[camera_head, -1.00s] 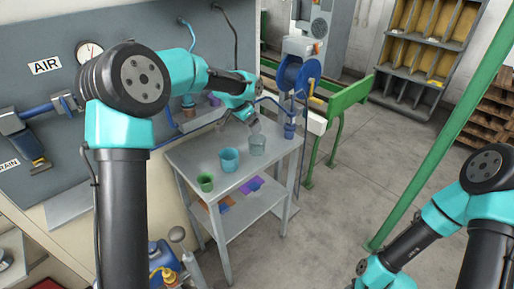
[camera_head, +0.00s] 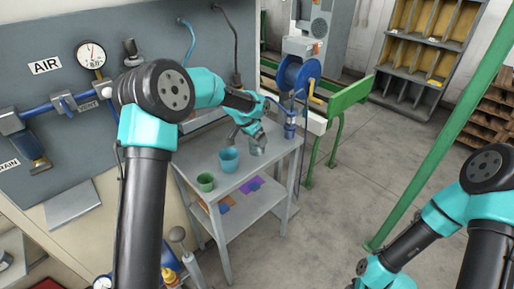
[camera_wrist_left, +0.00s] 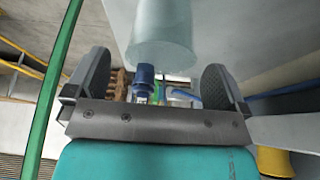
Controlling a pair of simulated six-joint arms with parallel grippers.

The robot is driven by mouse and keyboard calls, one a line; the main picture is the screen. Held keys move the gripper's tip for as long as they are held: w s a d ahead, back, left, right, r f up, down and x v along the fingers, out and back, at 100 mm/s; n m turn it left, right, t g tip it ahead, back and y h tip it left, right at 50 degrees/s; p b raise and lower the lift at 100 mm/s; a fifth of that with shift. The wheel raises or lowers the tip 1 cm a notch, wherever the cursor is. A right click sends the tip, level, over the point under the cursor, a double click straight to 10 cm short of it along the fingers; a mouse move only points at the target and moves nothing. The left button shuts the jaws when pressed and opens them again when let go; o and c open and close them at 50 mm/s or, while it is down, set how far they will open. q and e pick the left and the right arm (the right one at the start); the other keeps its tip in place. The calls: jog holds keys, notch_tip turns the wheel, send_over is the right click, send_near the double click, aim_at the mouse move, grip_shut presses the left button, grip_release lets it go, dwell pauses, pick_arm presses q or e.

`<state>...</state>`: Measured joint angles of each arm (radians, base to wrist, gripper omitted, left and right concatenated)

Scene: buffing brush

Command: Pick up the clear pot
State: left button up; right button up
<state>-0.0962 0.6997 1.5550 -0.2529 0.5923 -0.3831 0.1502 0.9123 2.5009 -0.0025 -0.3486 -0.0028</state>
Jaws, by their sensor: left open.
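The clear pot (camera_head: 258,149) is a pale translucent cup on the grey metal table (camera_head: 247,178). It is partly hidden behind my left gripper (camera_head: 256,136) in the head view. In the left wrist view the clear pot (camera_wrist_left: 163,35) fills the top middle, lined up between my two spread fingers (camera_wrist_left: 156,75). My left gripper is open and holds nothing. Whether a finger touches the pot cannot be told. My right gripper is out of view; only my right arm shows at the lower right.
A blue pot (camera_head: 229,160) and a green pot (camera_head: 206,182) stand left of the clear pot on the tabletop. Purple (camera_head: 251,184) and orange (camera_head: 226,204) pieces lie on the lower shelf. A blue reel (camera_head: 297,75) and green rail (camera_head: 345,103) stand behind.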

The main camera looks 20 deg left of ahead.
pick_arm(q)
jog(key=x, duration=0.4)
jog(key=shift+c, duration=0.2)
jog(key=c, duration=0.8)
jog(key=shift+r, duration=0.1)
jog(key=shift+r, duration=1.75)
jog(key=s+d, duration=0.1)
jog(key=s, duration=0.4)
jog(key=s+d+r, duration=0.1)
jog(key=s+d, duration=0.1)
jog(key=s, duration=0.3)
jog(key=s+d, duration=0.1)
jog(key=s, duration=0.4)
jog(key=shift+s+d+r, duration=0.15)
jog(key=shift+r, duration=0.05)
